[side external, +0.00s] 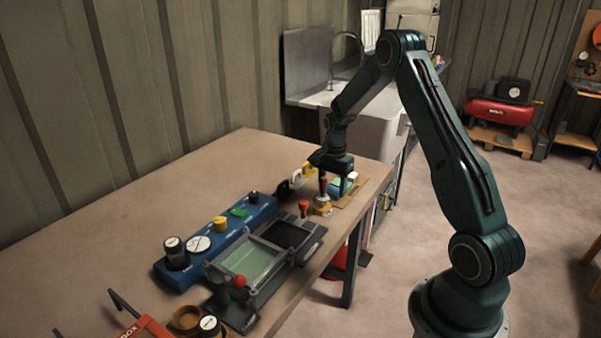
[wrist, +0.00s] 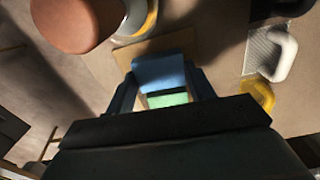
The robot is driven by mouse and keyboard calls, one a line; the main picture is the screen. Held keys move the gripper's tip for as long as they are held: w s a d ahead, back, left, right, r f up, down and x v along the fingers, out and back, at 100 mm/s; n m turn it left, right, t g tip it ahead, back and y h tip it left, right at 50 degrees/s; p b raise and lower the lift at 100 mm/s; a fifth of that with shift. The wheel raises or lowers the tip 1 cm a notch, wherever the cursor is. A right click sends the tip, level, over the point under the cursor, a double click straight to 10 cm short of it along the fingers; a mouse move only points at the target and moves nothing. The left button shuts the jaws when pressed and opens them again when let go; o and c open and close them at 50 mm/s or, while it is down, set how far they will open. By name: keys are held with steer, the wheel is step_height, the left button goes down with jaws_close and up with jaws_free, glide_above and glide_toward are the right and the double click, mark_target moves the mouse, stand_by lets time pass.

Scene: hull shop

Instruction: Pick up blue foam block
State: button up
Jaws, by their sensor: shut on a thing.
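The blue foam block (wrist: 158,74) is between the two fingers of my gripper (wrist: 160,90) in the wrist view. The fingers are shut on its sides. A green patch (wrist: 168,99) shows just beside the block, close to the palm. In the side view my gripper (side external: 336,180) is low over the right end of the workbench, pointing down, and mostly hides the block. I cannot tell whether the block touches the surface below.
A thin tan board (side external: 354,194) lies under my gripper. A brown-knobbed tool (wrist: 75,22) stands close by, and a white and yellow item (wrist: 272,55) lies to the other side. A blue rack (side external: 228,225) and a grey frame (side external: 248,262) occupy the bench front.

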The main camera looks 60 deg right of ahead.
mark_target(332, 189)
steer(key=shift+r, duration=3.2)
steer(key=shift+r, duration=0.1)
